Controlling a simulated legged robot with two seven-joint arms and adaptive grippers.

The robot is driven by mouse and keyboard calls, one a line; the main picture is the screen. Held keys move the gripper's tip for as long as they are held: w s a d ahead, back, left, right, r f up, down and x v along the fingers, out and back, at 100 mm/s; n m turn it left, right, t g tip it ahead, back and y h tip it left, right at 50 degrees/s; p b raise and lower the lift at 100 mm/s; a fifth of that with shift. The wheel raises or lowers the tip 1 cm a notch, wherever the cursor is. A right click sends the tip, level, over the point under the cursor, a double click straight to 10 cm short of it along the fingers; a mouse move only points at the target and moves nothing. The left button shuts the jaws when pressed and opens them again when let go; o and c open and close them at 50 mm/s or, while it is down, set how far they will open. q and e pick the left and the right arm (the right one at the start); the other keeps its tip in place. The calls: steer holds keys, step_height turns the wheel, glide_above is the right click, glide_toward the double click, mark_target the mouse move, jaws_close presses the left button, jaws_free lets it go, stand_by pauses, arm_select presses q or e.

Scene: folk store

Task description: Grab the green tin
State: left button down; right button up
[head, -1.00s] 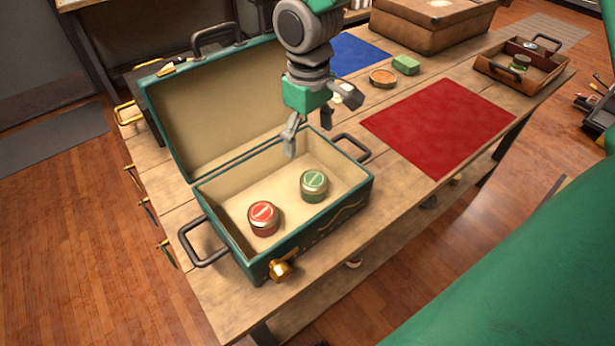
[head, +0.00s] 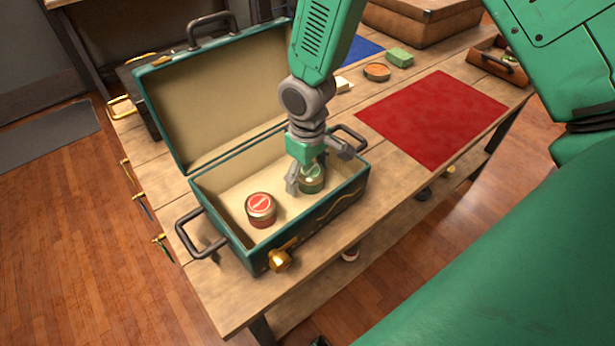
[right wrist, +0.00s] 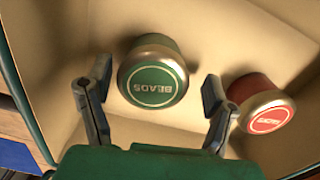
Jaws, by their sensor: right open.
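The green tin (head: 312,181), with a green lid marked BEADS, stands inside the open green case (head: 318,216) and is partly hidden by my gripper in the head view. In the right wrist view the green tin (right wrist: 153,75) lies ahead of and between the open fingers, apart from both. My right gripper (head: 318,172) is open and empty, pointing down into the case over the tin. It also shows in the right wrist view (right wrist: 158,97). My left gripper is not in view.
A red tin (head: 261,210) stands in the case, left of the green tin; it shows close to one finger in the wrist view (right wrist: 262,104). The case's raised lid (head: 215,100) stands behind. A red mat (head: 432,118) lies on the table to the right.

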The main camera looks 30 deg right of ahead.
steer(key=shift+d, duration=0.45)
steer(key=c, duration=1.3)
steer(key=shift+s+d, duration=0.1)
